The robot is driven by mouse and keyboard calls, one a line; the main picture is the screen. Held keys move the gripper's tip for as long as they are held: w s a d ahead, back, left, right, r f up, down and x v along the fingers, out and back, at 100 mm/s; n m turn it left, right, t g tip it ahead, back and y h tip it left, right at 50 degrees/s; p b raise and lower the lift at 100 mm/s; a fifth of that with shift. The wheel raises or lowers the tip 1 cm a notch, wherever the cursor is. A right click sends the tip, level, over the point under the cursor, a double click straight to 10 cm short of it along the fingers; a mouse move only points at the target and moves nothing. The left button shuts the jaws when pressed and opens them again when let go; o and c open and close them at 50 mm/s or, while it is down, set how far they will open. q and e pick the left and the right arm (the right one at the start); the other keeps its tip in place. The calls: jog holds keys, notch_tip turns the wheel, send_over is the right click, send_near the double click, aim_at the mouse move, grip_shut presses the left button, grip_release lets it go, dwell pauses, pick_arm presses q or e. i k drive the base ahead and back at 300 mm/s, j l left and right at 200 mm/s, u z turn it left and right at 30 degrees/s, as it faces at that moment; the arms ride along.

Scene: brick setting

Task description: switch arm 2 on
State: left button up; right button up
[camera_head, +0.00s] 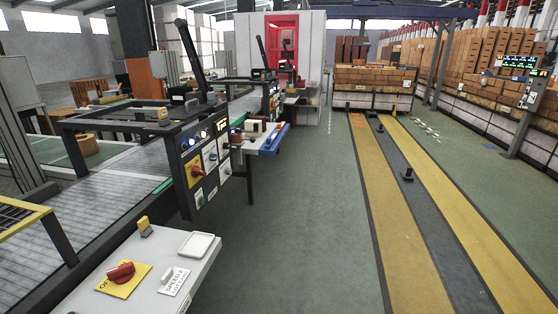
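A dark control panel (206,160) stands upright on the side of the conveyor frame, left of centre. It carries a red knob on a yellow plate (195,173), several pale switch plates and small lit lamps. Its lettering is too small to read, so I cannot tell which switch is for arm 2. On the pale table at the bottom left lies a yellow plate with a red rotary knob (122,272). Beside it is a white plate (174,281) with a small lever, its lettering starting "SPEED". Neither of my grippers is in view.
A white square dish (199,246) and a small yellow and black object (145,227) are on the near table (150,255). A second table with a blue edge (273,139) stands behind the panel.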

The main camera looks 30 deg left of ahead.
aim_at(196, 172)
jog(key=i+l, duration=0.1)
jog(key=i, duration=0.6)
jog(key=i+l+u, duration=0.1)
jog(key=i, duration=0.6)
